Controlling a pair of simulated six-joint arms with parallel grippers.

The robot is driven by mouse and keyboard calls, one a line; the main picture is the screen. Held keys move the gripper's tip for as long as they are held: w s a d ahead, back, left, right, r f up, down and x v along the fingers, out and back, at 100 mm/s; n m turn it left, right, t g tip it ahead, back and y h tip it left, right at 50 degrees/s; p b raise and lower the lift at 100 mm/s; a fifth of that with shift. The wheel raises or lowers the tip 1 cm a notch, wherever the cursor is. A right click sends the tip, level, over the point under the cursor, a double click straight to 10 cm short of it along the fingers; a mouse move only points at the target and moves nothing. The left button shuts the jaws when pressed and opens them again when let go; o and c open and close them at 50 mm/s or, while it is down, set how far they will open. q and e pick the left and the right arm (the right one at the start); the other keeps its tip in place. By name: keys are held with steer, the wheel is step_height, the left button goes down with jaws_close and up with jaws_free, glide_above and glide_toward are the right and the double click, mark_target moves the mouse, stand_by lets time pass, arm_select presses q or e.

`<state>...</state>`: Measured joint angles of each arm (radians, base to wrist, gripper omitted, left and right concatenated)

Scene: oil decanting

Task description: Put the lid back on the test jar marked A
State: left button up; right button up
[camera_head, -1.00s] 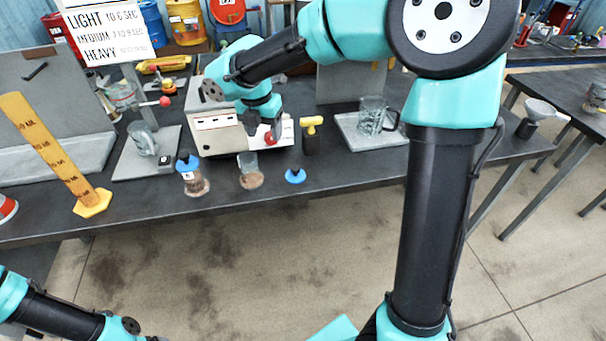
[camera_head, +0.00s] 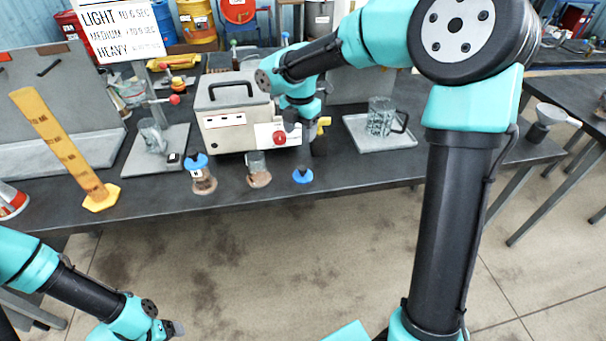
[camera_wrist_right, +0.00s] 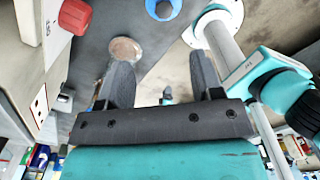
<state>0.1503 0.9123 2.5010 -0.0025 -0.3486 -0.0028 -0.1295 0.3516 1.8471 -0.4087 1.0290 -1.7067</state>
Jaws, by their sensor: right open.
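A blue lid (camera_head: 302,176) lies on the dark bench near its front edge. An open jar (camera_head: 258,172) with brown contents stands to its left; I cannot read a mark on it. A second jar (camera_head: 203,184) with a blue lid on it and a small white label stands further left. My right gripper (camera_head: 303,134) is open and empty, above and behind the loose lid. In the right wrist view, its fingers (camera_wrist_right: 162,78) are apart, with the open jar (camera_wrist_right: 124,49) and the blue lid (camera_wrist_right: 163,9) beyond them. My left gripper (camera_head: 174,328) is low, clear of the bench; its finger gap is unclear.
A beige machine (camera_head: 235,125) with a handle and red knob stands close behind the jars. A yellow-handled tool (camera_head: 322,124) is partly hidden behind my right gripper. A glass mug (camera_head: 380,117) stands on a tray to the right. A yellow ruler stand (camera_head: 65,150) is at left.

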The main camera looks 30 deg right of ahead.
glide_above(303, 167)
steer(key=f, duration=0.9)
steer(key=shift+w+a, duration=0.1)
steer(key=shift+a, duration=0.25)
steer(key=shift+s+d+f, duration=0.1)
steer(key=shift+d+f, duration=0.05)
steer(key=shift+f, duration=1.2)
steer(key=shift+s+d+f, duration=0.1)
steer(key=shift+f, duration=1.2)
steer(key=c, duration=1)
steer(key=shift+r, duration=0.2)
